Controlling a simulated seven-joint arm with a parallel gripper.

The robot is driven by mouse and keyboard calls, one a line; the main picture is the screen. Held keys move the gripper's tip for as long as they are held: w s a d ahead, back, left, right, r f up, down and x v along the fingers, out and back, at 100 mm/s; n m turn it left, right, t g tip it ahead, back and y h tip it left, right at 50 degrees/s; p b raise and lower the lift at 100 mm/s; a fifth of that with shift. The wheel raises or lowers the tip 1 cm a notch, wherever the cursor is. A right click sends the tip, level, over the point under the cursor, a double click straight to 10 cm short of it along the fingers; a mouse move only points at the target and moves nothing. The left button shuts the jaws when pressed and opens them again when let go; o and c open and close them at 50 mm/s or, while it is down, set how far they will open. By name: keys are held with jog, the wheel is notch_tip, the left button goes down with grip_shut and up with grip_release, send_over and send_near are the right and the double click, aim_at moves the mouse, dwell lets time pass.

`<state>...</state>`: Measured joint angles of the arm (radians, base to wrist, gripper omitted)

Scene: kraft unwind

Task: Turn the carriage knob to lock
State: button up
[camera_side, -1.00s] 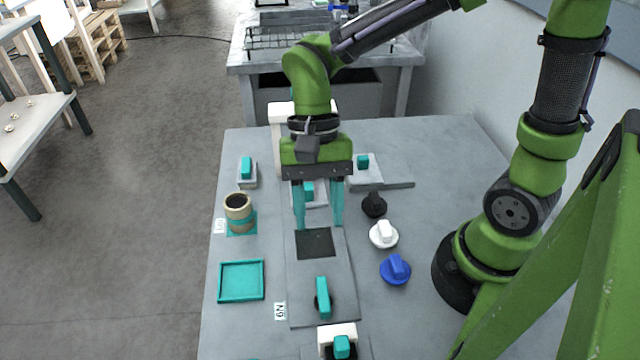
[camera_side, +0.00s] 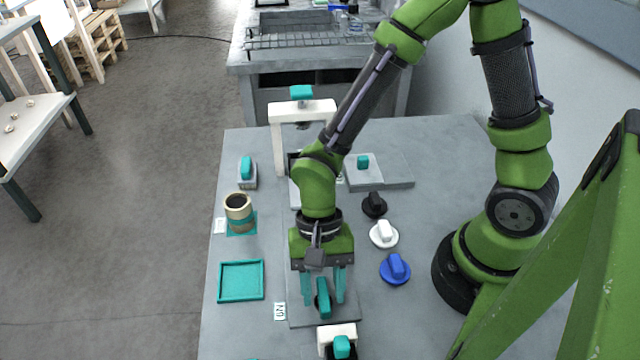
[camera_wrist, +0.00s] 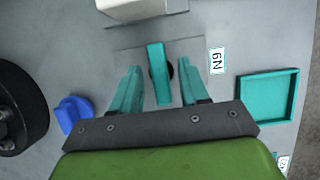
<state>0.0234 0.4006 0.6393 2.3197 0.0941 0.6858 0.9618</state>
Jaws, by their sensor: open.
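The teal bar-shaped knob (camera_side: 323,298) sits on a dark round base on the grey plate (camera_side: 350,307) near the front of the table. In the wrist view the knob (camera_wrist: 158,72) stands between my two teal fingers. My gripper (camera_side: 324,294) is open and pointing down over it. The fingers are on either side of the knob with a gap on each side in the wrist view. I cannot tell which of the knobs is the carriage knob. The dark square on the plate is hidden behind my gripper.
A white block with a teal knob (camera_side: 342,346) stands just in front. Blue (camera_side: 395,268), white (camera_side: 384,234) and black (camera_side: 374,204) knobs are on the right. A teal tray (camera_side: 241,281) and a cup (camera_side: 238,212) are on the left. A white arch (camera_side: 303,108) stands behind.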

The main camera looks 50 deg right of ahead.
grip_shut()
jog(key=shift+n, duration=0.3)
jog(key=n+h, duration=0.1)
jog(key=n, duration=0.2)
jog(key=shift+a+g, duration=0.1)
jog(key=shift+g, duration=0.3)
jog(key=n+h, duration=0.2)
jog(key=n, duration=0.3)
jog(key=shift+w+a, duration=0.1)
jog(key=n+h, duration=0.1)
jog(key=n, duration=0.3)
jog(key=shift+a+h, duration=0.1)
jog(key=shift+h, duration=0.3)
jog(key=shift+f+n+h, duration=0.1)
jog(key=shift+n+h, duration=0.6)
jog(key=shift+n, duration=1.5)
jog(key=shift+t, duration=0.3)
